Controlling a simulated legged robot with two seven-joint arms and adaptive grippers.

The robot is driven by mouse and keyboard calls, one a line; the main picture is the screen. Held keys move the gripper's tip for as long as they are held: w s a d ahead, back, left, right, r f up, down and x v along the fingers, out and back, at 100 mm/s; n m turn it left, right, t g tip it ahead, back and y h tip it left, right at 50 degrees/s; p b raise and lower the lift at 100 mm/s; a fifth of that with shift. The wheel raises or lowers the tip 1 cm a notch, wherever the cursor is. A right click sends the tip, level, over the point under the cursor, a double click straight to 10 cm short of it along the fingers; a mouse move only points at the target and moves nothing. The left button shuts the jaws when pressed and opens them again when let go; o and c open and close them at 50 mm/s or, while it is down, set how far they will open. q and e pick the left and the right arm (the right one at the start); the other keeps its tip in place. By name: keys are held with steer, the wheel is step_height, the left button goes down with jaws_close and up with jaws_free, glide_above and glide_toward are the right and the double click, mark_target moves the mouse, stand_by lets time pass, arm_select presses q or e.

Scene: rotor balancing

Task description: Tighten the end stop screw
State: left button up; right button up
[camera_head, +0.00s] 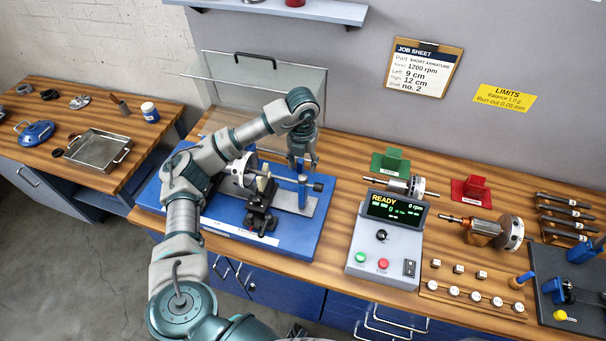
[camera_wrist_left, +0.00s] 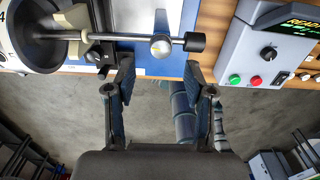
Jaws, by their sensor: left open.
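The blue balancing machine base (camera_head: 285,238) stands on the bench. In the left wrist view the black knob (camera_wrist_left: 194,42) sits at the end of a horizontal rod, beside a silver ball-shaped top (camera_wrist_left: 160,46). My left gripper (camera_head: 303,163) points down just above the post; it is open and empty. In the wrist view its fingertips (camera_wrist_left: 160,75) are spread below the knob and rod in the picture, with no visible contact. My right gripper is not in view.
A dark support (camera_head: 262,208) and a pale disc rotor end (camera_head: 242,167) stand left of the post. A clear guard (camera_head: 225,85) is raised behind. A control box (camera_head: 385,240) reading READY stands to the right, with a rotor (camera_head: 482,232) beyond it.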

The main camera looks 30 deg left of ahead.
mark_target(303, 177)
arm_select(q)
step_height(303, 177, down, 4)
steer(key=shift+a+f, duration=0.1)
steer(key=shift+f, duration=0.6)
jaws_close()
